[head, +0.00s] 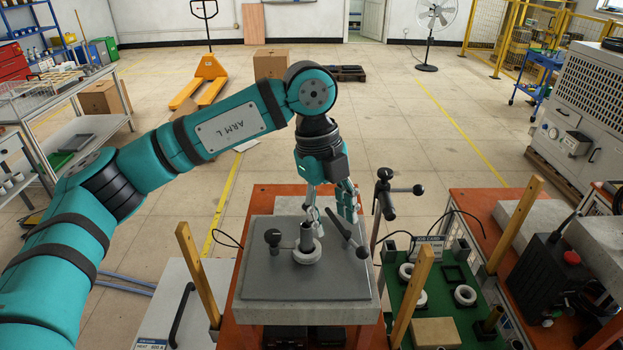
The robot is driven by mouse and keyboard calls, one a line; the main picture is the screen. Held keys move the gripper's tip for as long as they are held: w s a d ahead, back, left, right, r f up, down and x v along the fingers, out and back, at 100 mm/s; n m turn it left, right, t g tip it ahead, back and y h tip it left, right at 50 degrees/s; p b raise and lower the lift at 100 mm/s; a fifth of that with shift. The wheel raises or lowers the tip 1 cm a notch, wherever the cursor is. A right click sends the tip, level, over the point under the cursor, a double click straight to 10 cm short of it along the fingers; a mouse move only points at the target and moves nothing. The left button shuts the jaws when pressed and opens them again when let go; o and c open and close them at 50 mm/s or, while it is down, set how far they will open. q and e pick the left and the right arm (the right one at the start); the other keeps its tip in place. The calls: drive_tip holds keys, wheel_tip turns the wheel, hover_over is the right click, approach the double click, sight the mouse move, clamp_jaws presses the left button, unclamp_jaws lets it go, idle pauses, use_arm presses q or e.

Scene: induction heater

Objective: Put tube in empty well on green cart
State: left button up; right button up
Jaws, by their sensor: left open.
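A dark grey tube (307,236) stands upright on the grey plate of the heater (265,280), with a white ring (307,254) around its foot. My left gripper (332,213) points down over the far part of the plate, just behind and to the right of the tube. Its fingers are apart and hold nothing that I can see. My right gripper is not in view.
A black-knobbed post (272,238) and a dark lever (347,234) stand on the plate beside the tube. A handled black stand (385,195) rises between plate and cart. Wooden posts (413,295) stick up around both. A cardboard-coloured block (435,332) sits at the cart's near end.

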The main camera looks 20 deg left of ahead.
sight(306, 229)
use_arm(q)
drive_tip(key=w+a+r+n+y, duration=0.1)
drive_tip(key=w+a+r+y, duration=0.1)
drive_tip(key=a, duration=0.2)
drive_tip(key=shift+n, duration=0.3)
drive_tip(key=f+b, duration=0.4)
drive_tip(key=f, duration=0.1)
drive_tip(key=a+f+b, duration=0.1)
drive_tip(key=f+b, duration=0.1)
drive_tip(key=f, duration=0.1)
drive_tip(key=shift+s, duration=0.25)
drive_tip(key=shift+f, duration=0.4)
drive_tip(key=shift+r, duration=0.1)
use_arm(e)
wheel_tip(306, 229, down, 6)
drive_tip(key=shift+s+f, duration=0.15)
use_arm(q)
clamp_jaws()
drive_tip(key=shift+r, duration=0.1)
